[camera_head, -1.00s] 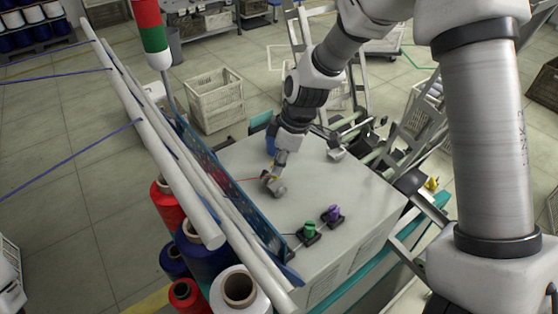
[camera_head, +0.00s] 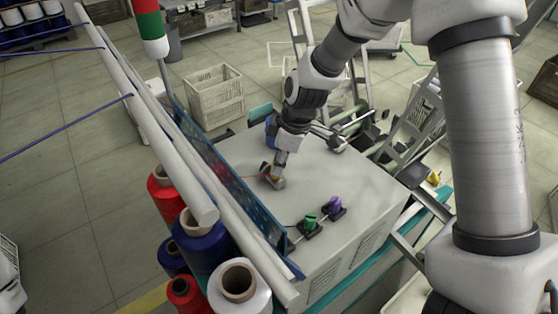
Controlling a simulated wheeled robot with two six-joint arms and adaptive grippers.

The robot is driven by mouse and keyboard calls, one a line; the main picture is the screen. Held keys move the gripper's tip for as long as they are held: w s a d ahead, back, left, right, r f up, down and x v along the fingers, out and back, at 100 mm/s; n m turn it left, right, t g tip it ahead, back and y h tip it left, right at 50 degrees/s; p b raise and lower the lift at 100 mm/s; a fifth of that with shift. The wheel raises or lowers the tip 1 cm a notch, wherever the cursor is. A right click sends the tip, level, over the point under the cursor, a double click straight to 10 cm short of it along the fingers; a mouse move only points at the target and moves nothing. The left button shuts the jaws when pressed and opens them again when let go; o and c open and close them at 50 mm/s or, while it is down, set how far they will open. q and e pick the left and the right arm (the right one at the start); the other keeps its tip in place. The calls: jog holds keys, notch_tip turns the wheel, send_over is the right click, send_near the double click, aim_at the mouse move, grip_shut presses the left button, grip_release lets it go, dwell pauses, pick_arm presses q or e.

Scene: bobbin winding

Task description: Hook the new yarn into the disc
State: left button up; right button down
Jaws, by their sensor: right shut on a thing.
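My right gripper (camera_head: 270,174) is low over the pale top of the machine (camera_head: 355,190), close to the blue perforated panel (camera_head: 222,172). It is small in the picture and looks shut. A thin red yarn (camera_head: 247,177) runs from the panel side to the fingertips, which appear to hold it. A small dark-grey rounded part (camera_head: 278,184) shows right at the fingertips. I cannot tell whether it is the disc or part of the gripper, nor whether the yarn touches a disc. My left gripper is out of view.
A crate (camera_head: 214,96) stands on the floor behind.

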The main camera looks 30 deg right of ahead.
jog(key=shift+f, duration=0.35)
jog(key=shift+r, duration=0.1)
jog(key=shift+w+d+r+p, duration=0.1)
jog(key=shift+d+r+p, duration=0.1)
jog(key=shift+d+p, duration=0.35)
jog(key=shift+w+d+p, duration=0.2)
jog(key=shift+d+p, duration=1.5)
jog(key=shift+d+f, duration=0.1)
jog(key=shift+d, duration=0.2)
jog(key=shift+w+r+p, duration=0.1)
jog(key=shift+r+p, duration=0.45)
jog(key=p+v, duration=0.3)
jog(key=shift+w+d+r, duration=0.15)
jog(key=shift+w+r, duration=0.05)
jog(key=shift+r, duration=0.2)
